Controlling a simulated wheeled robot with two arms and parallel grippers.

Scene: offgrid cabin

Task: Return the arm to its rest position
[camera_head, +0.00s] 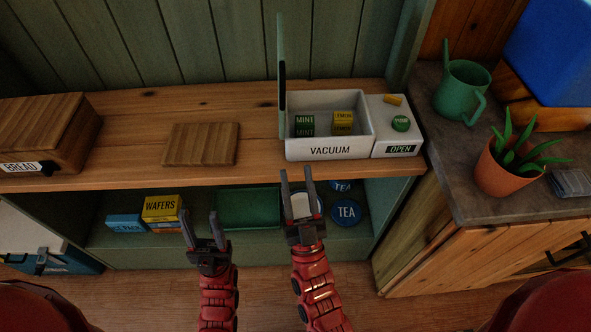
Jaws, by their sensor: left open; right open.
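My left gripper (201,229) is open and empty, in front of the lower shelf near the wafers box. My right gripper (297,186) is open and empty, further right and higher in the picture, its fingertips just below the front edge of the wooden counter (250,179). Both red arms come up from the bottom of the head camera view. The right gripper partly hides a round white-topped thing on the lower shelf.
A white vacuum box (330,152) with its lid raised holds a mint box (304,125) and a lemon box (343,123). A bread box (50,130) and a cutting board (201,144) are on the counter. Below are a wafers box (161,208), green tray (247,209) and tea tin (346,213).

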